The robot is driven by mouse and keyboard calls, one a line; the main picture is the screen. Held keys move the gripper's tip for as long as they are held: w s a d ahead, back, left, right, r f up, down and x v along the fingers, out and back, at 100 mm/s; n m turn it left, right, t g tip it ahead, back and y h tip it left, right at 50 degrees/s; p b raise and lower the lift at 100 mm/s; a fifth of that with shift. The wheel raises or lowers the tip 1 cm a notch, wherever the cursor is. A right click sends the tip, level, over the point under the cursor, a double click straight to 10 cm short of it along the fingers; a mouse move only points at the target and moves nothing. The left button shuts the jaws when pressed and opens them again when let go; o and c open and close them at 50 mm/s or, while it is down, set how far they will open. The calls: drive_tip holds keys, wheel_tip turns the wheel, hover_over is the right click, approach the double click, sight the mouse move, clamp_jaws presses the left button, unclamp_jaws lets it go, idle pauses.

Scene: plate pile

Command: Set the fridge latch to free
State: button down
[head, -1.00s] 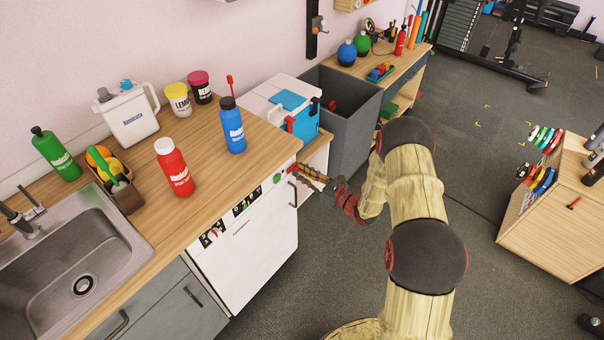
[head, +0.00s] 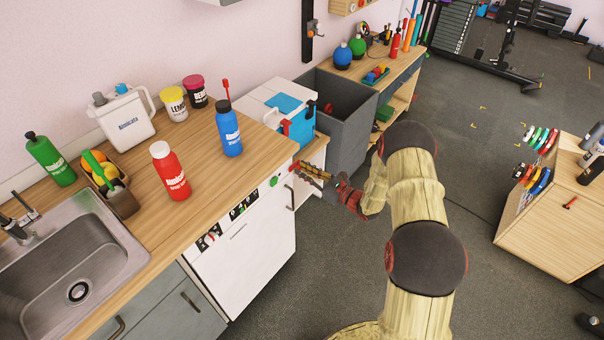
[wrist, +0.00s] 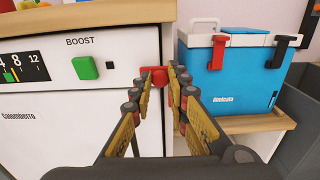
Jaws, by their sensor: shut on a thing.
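A small red latch (wrist: 155,73) sits at the upper right front edge of the white appliance (wrist: 98,120), right of its green BOOST button (wrist: 85,68). My gripper (wrist: 164,80) has its two fingers on either side of the latch and is shut on it, fingers pointing at the appliance. In the head view my gripper (head: 300,168) is at the appliance's right front corner, just below the wooden counter. The latch is very small there and mostly hidden by the fingers.
A blue and white cooler (wrist: 232,70) with a red and a black clasp stands on a low wooden shelf right of the appliance. A grey bin (head: 350,135) is beyond it. Bottles stand on the counter (head: 195,210). Floor right of the appliance is open.

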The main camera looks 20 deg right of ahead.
drive_tip(key=c, duration=1.7)
unclamp_jaws()
drive_tip(key=shift+w+d, duration=0.1)
drive_tip(key=shift+d, duration=0.1)
drive_tip(key=v, duration=1.2)
